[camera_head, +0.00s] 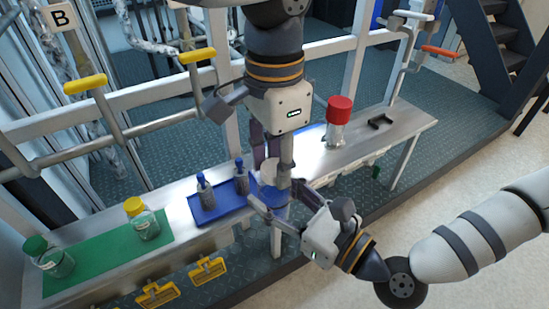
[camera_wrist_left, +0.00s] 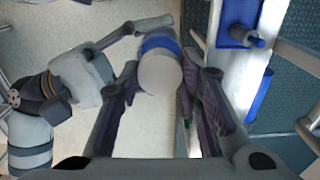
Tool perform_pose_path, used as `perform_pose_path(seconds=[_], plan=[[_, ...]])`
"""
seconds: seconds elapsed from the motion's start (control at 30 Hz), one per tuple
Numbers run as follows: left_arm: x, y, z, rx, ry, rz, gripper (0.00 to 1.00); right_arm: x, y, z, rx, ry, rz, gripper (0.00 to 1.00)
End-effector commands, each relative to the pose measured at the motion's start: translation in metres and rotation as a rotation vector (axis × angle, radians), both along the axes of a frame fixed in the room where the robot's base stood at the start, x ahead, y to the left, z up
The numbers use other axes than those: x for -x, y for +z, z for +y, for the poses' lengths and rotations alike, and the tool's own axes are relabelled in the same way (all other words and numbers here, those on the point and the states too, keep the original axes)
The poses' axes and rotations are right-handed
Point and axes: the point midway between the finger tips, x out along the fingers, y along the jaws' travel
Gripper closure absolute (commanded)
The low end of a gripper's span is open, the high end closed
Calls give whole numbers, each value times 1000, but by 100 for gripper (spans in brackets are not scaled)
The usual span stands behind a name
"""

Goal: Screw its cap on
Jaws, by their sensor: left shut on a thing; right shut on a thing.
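My left gripper (camera_head: 271,165) comes down from the top and is shut on a pale round piece (camera_wrist_left: 160,72), seen between its fingers in the left wrist view. A blue band (camera_wrist_left: 160,42) sits directly against this piece. My right gripper (camera_head: 281,196) reaches in from the lower right and is shut at the banded part just beneath. The fingers of both grippers hide much of the held things. I cannot tell which part is the cap, or whether the parts are threaded together.
A blue tray (camera_head: 208,214) holds two small blue-topped bottles (camera_head: 205,193) (camera_head: 241,178). Yellow-capped (camera_head: 145,222) and green-capped (camera_head: 50,259) jars stand on a green mat (camera_head: 100,257) at left. A red-capped jar (camera_head: 338,122) and black bracket (camera_head: 380,121) stand at right. Valve pipes rise behind.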

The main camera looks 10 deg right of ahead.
Motion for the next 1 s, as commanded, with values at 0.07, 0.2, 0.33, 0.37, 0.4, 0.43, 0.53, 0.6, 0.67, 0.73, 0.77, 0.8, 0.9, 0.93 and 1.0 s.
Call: perform_pose_path(seconds=[0.07, 0.2, 0.33, 0.37, 0.4, 0.43, 0.53, 0.6, 0.67, 0.73, 0.77, 0.8, 0.9, 0.93, 1.0], plan=[[0, 0, 0, 0, -205, -1, 100, 0, 1, 0, -1, 1, -2, 100], [0, 0, 0, -1, -371, -1, 100, 0, 1, 0, -1, 1, -2, 100], [0, 0, 0, -1, -368, -1, 61, 0, 1, 0, -1, 1, -2, 100], [0, 0, 0, -1, -368, -1, 54, 0, 1, 0, -1, 1, -2, 100], [0, 0, 0, -1, -367, -1, 48, 0, 1, 0, -1, 1, -2, 100], [0, 0, 0, -1, -367, -1, 48, 0, 1, 0, -1, 1, -2, 100], [0, 0, 0, -1, -366, -1, 48, 0, 1, 0, -1, 1, -2, 100], [0, 0, 0, -1, -366, -1, 48, 0, 1, 0, -1, 1, -2, 100], [0, 0, 0, 0, -366, -1, 48, 0, 1, 0, -1, 1, -2, 100], [0, 2, 0, 0, -365, -1, 48, 0, 1, 0, -1, 1, -2, 100], [0, 4, 0, -1, -365, -2, 48, 0, 1, 0, -1, 1, -2, 100], [-1, 8, 0, -1, -365, -3, 48, 0, 1, 0, -1, 1, -2, 100], [-1, 21, 0, -1, -364, -4, 48, 0, 1, 0, -1, 1, -2, 100], [0, 26, 0, -1, -365, -4, 48, 0, 1, 0, -1, 1, -2, 100], [-1, 36, 0, -1, -364, -4, 48, 0, 1, 0, -1, 0, -2, 100]])
